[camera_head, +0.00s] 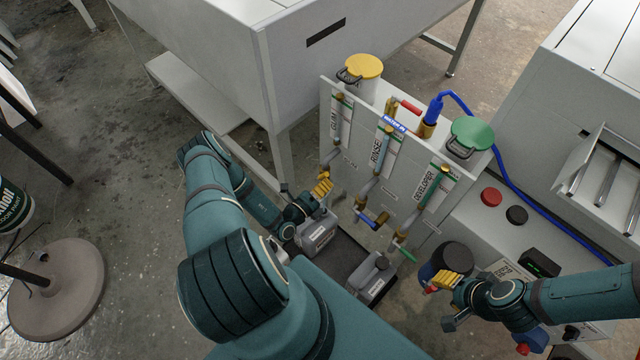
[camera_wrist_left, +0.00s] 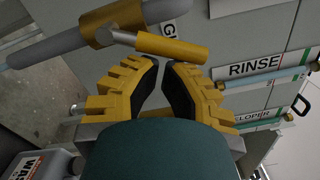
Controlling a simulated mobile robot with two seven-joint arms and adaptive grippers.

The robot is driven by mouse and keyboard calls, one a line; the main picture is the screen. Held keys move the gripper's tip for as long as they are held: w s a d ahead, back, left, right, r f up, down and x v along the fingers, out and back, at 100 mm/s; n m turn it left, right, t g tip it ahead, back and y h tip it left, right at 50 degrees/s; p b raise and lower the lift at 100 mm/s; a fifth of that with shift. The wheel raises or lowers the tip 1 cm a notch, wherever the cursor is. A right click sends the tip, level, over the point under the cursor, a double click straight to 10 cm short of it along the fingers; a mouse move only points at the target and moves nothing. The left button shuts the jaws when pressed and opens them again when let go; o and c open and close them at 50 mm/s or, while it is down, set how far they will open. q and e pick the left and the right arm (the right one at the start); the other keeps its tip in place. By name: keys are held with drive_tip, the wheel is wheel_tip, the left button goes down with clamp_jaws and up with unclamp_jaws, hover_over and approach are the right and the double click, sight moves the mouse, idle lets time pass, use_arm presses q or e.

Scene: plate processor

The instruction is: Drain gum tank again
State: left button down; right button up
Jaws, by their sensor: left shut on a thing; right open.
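The gum section is the left one on the grey panel (camera_head: 388,165), with a yellow lid (camera_head: 365,66) and a GUM label. Its sight tube (camera_head: 337,125) runs down the panel. My left gripper (camera_head: 322,187) is at the foot of the gum line. In the left wrist view, the yellow valve handle (camera_wrist_left: 172,46) lies across its nearly closed fingertips (camera_wrist_left: 162,72), and the gripper is shut on it. A grey waste jug (camera_head: 317,232) stands just below; it also shows in the left wrist view (camera_wrist_left: 45,163). My right gripper (camera_head: 442,280) is open and empty at lower right.
A second grey jug (camera_head: 376,277) stands in a black tray (camera_head: 345,255). The blue rinse handle (camera_head: 375,219) and green developer handle (camera_head: 405,254) are right of the gum valve. A green lid (camera_head: 470,138) and a blue hose (camera_head: 500,165) are further right.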

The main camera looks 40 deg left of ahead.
use_arm(q)
drive_tip(key=a+r+n, duration=0.1)
drive_tip(key=n, duration=0.1)
drive_tip(key=shift+r+n, duration=0.2)
drive_tip(key=shift+n, duration=0.2)
drive_tip(key=shift+a+r, duration=0.1)
drive_tip(key=shift+a, duration=0.05)
idle(0.6)
